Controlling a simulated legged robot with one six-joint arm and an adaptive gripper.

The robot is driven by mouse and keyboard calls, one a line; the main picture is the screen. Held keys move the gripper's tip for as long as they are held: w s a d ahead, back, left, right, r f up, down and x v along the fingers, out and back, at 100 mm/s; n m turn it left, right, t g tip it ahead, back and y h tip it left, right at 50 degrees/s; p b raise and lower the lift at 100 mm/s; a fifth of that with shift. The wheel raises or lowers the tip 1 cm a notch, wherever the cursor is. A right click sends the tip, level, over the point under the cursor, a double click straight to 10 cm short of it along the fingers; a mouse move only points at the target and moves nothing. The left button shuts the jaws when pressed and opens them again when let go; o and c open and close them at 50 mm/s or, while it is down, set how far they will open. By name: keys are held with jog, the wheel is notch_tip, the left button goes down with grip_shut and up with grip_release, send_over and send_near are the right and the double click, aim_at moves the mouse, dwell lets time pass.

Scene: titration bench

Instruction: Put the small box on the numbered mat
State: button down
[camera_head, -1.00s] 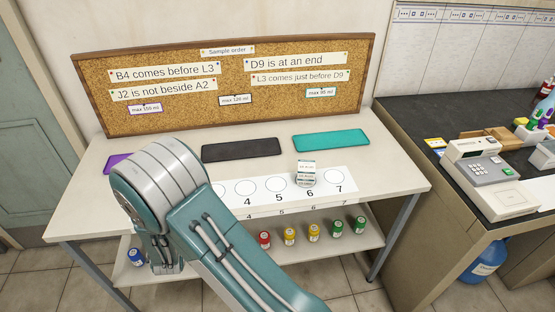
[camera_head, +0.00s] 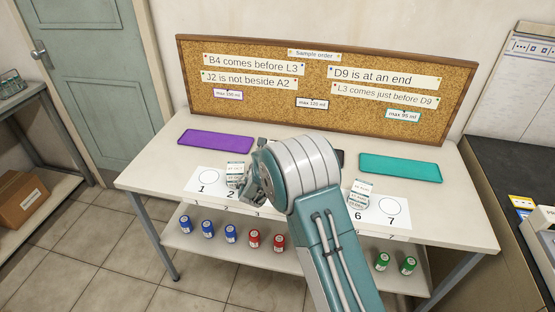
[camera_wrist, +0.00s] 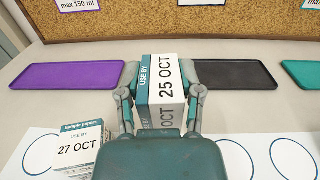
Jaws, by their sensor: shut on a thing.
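A small white and teal box (camera_wrist: 160,82) marked 25 OCT is between the two fingers of my gripper (camera_wrist: 160,97) in the wrist view. A similar box (camera_wrist: 80,148) marked 27 OCT is at lower left, apart from the gripper. The numbered mat (camera_head: 216,187) lies along the table front. A box (camera_head: 235,172) stands at number 2, beside my gripper. Another box (camera_head: 359,193) stands near 6. Circles 1 and 7 are empty. My arm hides the mat's middle and the held box in the head view.
Purple (camera_head: 216,141), black (camera_wrist: 235,74) and teal (camera_head: 400,168) trays lie behind the mat. A corkboard (camera_head: 320,85) with notes stands at the back. Several coloured jars (camera_head: 231,232) stand on the lower shelf. A dark counter (camera_head: 500,190) is at the right.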

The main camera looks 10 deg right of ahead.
jog(key=w+d+f, duration=0.1)
jog(key=w+f, duration=0.1)
jog(key=w+d+f, duration=0.1)
jog(key=w+f, duration=0.1)
jog(key=w+d+f, duration=0.1)
jog(key=shift+w+d+f, duration=0.4)
jog(key=shift+w+a+f, duration=0.3)
jog(key=shift+a+f, duration=0.15)
jog(key=shift+a, duration=0.05)
notch_tip(320, 180, down, 2)
jog(key=shift+w+f, duration=0.1)
jog(key=shift+f, duration=0.15)
jog(key=shift+d+f, duration=0.2)
jog(key=shift+f, duration=0.1)
jog(key=shift+d, duration=0.3)
